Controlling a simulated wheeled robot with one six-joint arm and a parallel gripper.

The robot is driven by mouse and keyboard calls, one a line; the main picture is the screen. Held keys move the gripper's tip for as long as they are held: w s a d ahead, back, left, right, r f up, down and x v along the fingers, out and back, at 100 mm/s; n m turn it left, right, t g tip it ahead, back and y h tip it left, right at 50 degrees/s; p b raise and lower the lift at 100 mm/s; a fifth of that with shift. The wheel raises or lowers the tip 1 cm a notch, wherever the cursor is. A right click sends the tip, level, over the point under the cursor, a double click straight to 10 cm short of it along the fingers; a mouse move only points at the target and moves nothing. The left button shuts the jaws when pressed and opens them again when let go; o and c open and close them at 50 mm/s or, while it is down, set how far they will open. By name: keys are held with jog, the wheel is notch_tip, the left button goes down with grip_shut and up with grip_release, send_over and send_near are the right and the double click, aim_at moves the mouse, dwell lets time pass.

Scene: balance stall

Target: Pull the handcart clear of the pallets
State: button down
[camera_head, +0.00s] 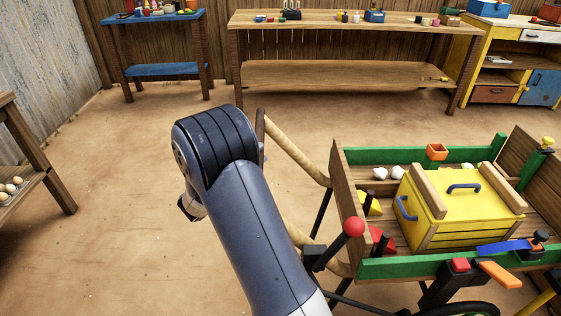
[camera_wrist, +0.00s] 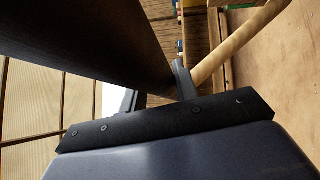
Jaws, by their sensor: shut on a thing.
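The handcart (camera_head: 400,266) stands at the right in the head view, with a wooden bed, green side rails and pale wooden handle poles (camera_head: 295,150). A dark crossbar (camera_head: 260,126) joins the handle at its near end, mostly behind my arm. In the wrist view, my gripper (camera_wrist: 157,90) is shut on this dark crossbar (camera_wrist: 95,40), one finger on each side. A pale pole (camera_wrist: 240,42) runs off from it to the upper right. My arm hides the gripper in the head view. I cannot make out the pallets in either view.
The cart carries a yellow chest (camera_head: 465,205) and small loose items. A red-knobbed lever (camera_head: 354,227) stands at its near corner. A wooden bench (camera_head: 345,75), blue table (camera_head: 165,70) and yellow cabinet (camera_head: 490,68) line the back. Floor (camera_head: 120,220) left of my arm is clear.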

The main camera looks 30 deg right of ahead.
jog(key=shift+w+a+b, duration=0.2)
jog(key=shift+w+a, duration=0.4)
jog(key=shift+a, duration=0.35)
jog(key=shift+w+a+b, duration=0.2)
jog(key=shift+w+a, duration=0.35)
jog(key=shift+a, duration=0.35)
jog(key=c, duration=1.1)
grip_release()
jog(key=shift+a, duration=0.1)
jog(key=v, duration=1)
jog(key=shift+a+p, duration=0.3)
jog(key=shift+a, duration=0.05)
